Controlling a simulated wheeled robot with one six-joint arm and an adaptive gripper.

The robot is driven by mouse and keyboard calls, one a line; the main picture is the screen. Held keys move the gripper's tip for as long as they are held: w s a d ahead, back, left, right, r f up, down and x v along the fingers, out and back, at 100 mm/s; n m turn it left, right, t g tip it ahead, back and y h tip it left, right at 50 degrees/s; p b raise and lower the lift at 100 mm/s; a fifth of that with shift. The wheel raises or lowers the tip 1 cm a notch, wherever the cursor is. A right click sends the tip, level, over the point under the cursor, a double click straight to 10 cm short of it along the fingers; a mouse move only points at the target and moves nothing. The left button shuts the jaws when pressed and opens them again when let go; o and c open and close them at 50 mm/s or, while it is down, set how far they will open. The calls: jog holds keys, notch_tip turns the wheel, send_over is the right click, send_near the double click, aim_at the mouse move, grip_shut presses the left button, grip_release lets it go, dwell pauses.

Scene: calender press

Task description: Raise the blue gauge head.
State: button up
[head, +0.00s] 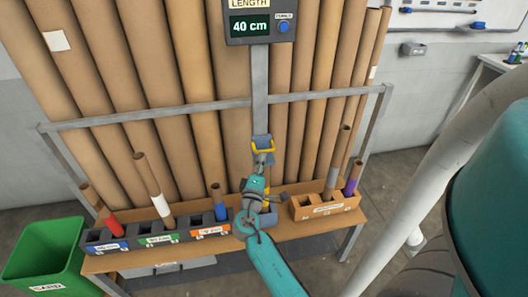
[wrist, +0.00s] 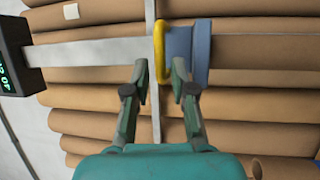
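My gripper (head: 262,158) is at the handle. In the wrist view its two fingers (wrist: 161,66) are apart, one on each side of the yellow handle, with a gap visible on the left. I cannot tell how deep the handle lies between the fingers. The display (head: 249,25) above reads 40 cm.
Tall brown tubes stand behind the rail (head: 160,112). A wooden bench below carries labelled dark bins (head: 160,238) with short tubes on the left and a wooden box (head: 325,208) on the right. A green bin (head: 45,255) stands at far left. A blue button (head: 284,27) is beside the display.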

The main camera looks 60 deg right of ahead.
aim_at(264, 151)
jog(key=shift+x, duration=2.45)
grip_shut()
